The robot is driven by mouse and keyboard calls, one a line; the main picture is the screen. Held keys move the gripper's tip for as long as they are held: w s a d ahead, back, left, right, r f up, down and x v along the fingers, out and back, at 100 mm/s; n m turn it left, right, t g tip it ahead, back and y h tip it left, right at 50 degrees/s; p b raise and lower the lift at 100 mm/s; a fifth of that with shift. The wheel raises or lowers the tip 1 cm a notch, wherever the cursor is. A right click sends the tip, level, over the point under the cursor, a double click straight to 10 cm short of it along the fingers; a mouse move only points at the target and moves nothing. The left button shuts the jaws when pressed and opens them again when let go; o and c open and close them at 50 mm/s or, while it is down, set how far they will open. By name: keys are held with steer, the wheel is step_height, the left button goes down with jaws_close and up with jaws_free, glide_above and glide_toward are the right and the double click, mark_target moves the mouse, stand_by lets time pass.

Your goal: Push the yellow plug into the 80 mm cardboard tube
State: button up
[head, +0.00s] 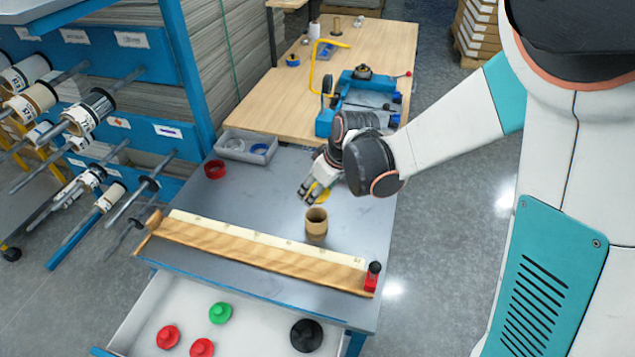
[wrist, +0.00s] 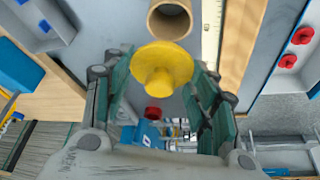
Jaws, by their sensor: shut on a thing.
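The yellow plug (wrist: 162,62) is held between the fingers of my gripper (wrist: 160,80), with its wide flange and narrower knob showing in the wrist view. In the head view only part of the plug (head: 322,194) shows beside the fingers of my gripper (head: 310,191). The cardboard tube (head: 316,231) stands upright on the grey bench top, with its open mouth up. The plug is apart from the tube, behind it in the head view. In the wrist view the tube (wrist: 153,22) is just above the plug, its hollow mouth visible.
A wooden board with a pale ruler (head: 265,238) lies along the bench front, with a red stop (head: 372,281) at its right end. An open drawer (head: 262,335) holds red, green and black plugs.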

mark_target(316, 208)
steer(key=shift+s+a, duration=0.1)
steer(key=shift+a, duration=0.1)
steer(key=shift+f, duration=0.15)
steer(key=shift+f, duration=0.15)
steer(key=shift+f+b, duration=2.6)
steer(key=shift+f, duration=0.85)
steer(key=shift+s+d+f+b, duration=0.1)
steer(key=shift+s+f+b, duration=0.1)
steer(key=shift+f+b, duration=0.3)
steer(key=shift+f, duration=0.15)
steer(key=shift+c, duration=0.8)
steer(key=shift+o, duration=0.2)
